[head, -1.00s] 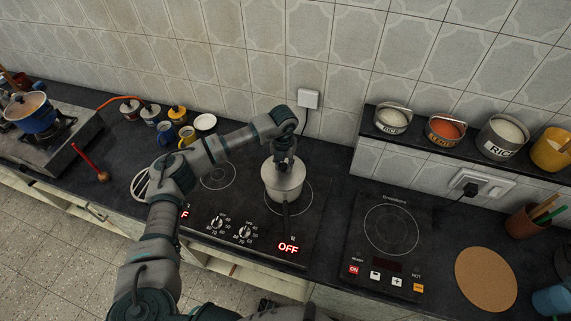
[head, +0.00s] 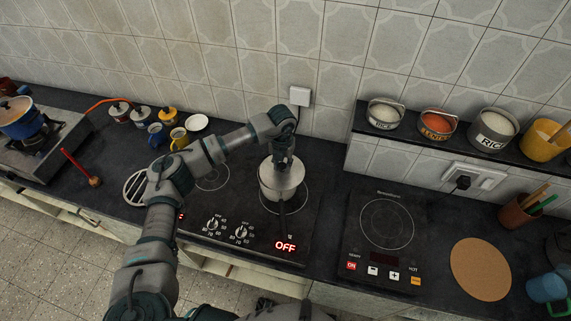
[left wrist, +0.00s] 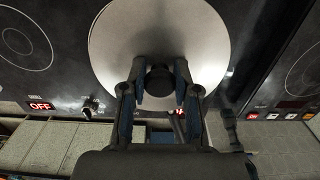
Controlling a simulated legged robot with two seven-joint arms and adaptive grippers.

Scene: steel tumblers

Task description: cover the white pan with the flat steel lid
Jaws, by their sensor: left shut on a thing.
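The white pan (head: 271,190) stands on the black hob in the middle of the head view, its dark handle toward me. The flat steel lid (head: 293,173) lies level over the pan's top, lined up with it. Whether it touches the rim all round I cannot tell. My left gripper (head: 282,163) points down from above and is shut on the lid's knob. In the left wrist view, the lid (left wrist: 195,35) fills the top middle as a pale disc. The dark knob (left wrist: 159,80) sits between my left fingers. The lid hides the pan's inside. My right gripper is not in view.
The hob (head: 215,210) reads OFF. A second cooktop (head: 350,250) and a round cork mat (head: 480,270) lie to the right. Mugs and small jars stand at the back left. A shelf with several containers (head: 495,130) is at the right. A red ladle (head: 78,165) lies left.

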